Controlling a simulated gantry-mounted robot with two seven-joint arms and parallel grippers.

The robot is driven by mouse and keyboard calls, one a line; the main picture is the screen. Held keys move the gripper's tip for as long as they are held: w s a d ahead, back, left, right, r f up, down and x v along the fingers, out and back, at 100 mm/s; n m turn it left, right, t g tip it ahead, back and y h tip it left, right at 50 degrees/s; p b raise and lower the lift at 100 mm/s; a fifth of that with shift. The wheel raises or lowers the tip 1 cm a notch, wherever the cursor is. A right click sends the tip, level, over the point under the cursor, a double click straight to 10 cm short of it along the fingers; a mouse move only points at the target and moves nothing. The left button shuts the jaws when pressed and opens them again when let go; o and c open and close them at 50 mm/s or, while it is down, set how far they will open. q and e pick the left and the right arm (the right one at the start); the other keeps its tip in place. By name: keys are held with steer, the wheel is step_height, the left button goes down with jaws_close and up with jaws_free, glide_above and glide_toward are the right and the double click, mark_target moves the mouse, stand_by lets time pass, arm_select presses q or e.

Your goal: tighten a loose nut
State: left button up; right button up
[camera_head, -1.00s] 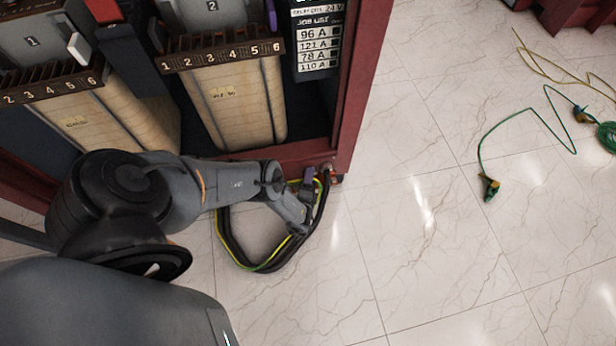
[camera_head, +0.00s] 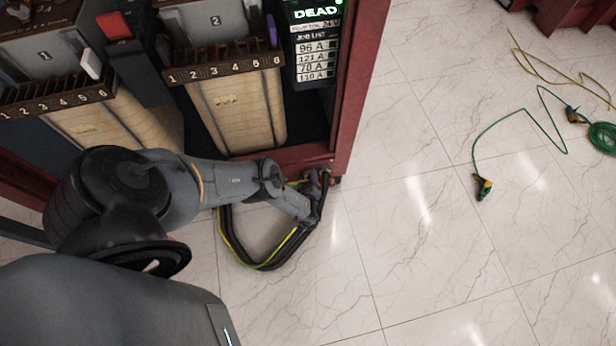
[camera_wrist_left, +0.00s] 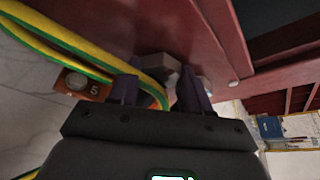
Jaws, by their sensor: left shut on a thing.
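My left gripper (camera_head: 318,192) is at the lower front corner of the red cabinet frame (camera_head: 345,120), beside the looped black and yellow-green cables (camera_head: 262,266). In the left wrist view, its two dark purple fingers (camera_wrist_left: 158,90) sit on either side of a grey blocky piece (camera_wrist_left: 160,68) against the red frame, which looks like the nut. The gripper is shut on it. A yellow-green cable (camera_wrist_left: 70,42) passes across the left finger and partly between the fingers. The nut cannot be made out in the head view. My right gripper is not in view.
Transformer units with numbered terminal strips (camera_head: 222,62) fill the cabinet. A green cable (camera_head: 540,118) with clamps lies on the floor at right. The tiled floor (camera_head: 420,240) between is clear.

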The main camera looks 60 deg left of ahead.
arm_select(q)
steer(key=shift+w+r, duration=0.1)
stand_by(0.3)
steer(key=o, duration=0.9)
steer(key=shift+c, duration=0.2)
steer(key=shift+o, duration=1)
steer(key=shift+s, duration=0.2)
